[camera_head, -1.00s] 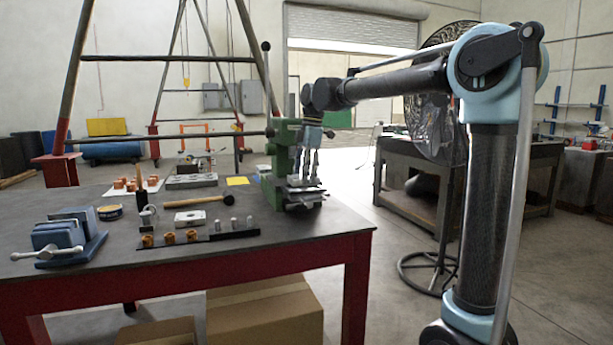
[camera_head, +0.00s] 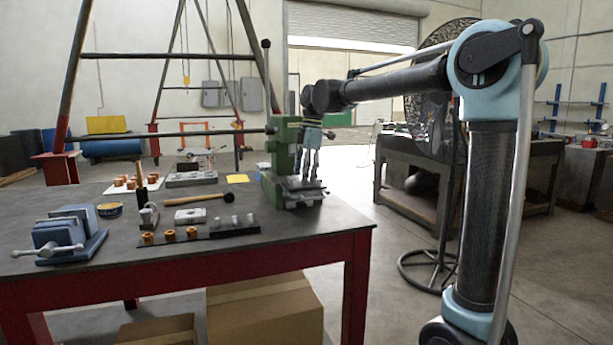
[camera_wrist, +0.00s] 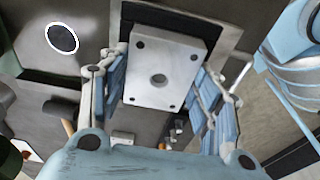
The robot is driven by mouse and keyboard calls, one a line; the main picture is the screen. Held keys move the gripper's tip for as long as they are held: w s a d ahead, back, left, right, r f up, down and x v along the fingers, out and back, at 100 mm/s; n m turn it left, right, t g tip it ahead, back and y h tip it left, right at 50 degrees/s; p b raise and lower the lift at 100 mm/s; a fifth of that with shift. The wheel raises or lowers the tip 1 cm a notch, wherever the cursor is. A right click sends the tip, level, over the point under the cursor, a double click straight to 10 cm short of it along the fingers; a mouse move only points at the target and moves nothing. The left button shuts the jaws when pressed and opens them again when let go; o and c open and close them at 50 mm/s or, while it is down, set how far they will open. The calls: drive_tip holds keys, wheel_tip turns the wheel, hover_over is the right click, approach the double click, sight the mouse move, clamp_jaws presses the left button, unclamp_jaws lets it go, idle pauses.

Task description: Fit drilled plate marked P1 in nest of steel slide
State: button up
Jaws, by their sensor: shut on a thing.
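A light grey drilled plate (camera_wrist: 160,70) is between the fingers of my gripper (camera_wrist: 160,88) in the wrist view. It has a large centre hole and small corner holes; I can read no P1 mark. My gripper is shut on it. In the head view my gripper (camera_head: 312,172) points down over the base of the green press (camera_head: 282,150), where the steel slide (camera_head: 300,197) is. In the wrist view a dark recessed area (camera_wrist: 142,15) shows beyond the plate's far edge. The plate hides what lies under it, and I cannot tell whether it touches the slide.
On the dark table (camera_head: 120,240) are a blue vise (camera_head: 62,238), a hammer (camera_head: 205,199), a second pale plate (camera_head: 190,215) and a black rack (camera_head: 215,238) with brass and grey pieces. The press body stands close left of my gripper. Right of the table is open floor.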

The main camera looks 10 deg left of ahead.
drive_tip(key=shift+f, duration=0.25)
idle(0.3)
drive_tip(key=o, duration=1.4)
wheel_tip(320, 180, up, 11)
drive_tip(key=w+d, duration=0.1)
drive_tip(key=d, duration=0.1)
drive_tip(key=s+d+f+m+t, duration=0.1)
drive_tip(key=d+f+m, duration=0.2)
drive_tip(key=d, duration=0.4)
drive_tip(key=s+d+f+m, duration=0.2)
drive_tip(key=d+m, duration=0.1)
drive_tip(key=d, duration=0.4)
drive_tip(key=s+d+f+m, duration=0.6)
drive_tip(key=s+d+f, duration=0.1)
drive_tip(key=f, duration=0.3)
drive_tip(key=s+d+f+m+t+h, duration=0.1)
drive_tip(key=s+d+f+m, duration=0.5)
drive_tip(key=d+f, duration=0.3)
drive_tip(key=s+d+f+m+t, duration=0.1)
drive_tip(key=s+d+f+m, duration=0.5)
drive_tip(key=f, duration=0.7)
drive_tip(key=shift+s+d+f+h, duration=0.15)
drive_tip(key=shift+s+d+h, duration=0.15)
drive_tip(key=shift+s+d, duration=0.95)
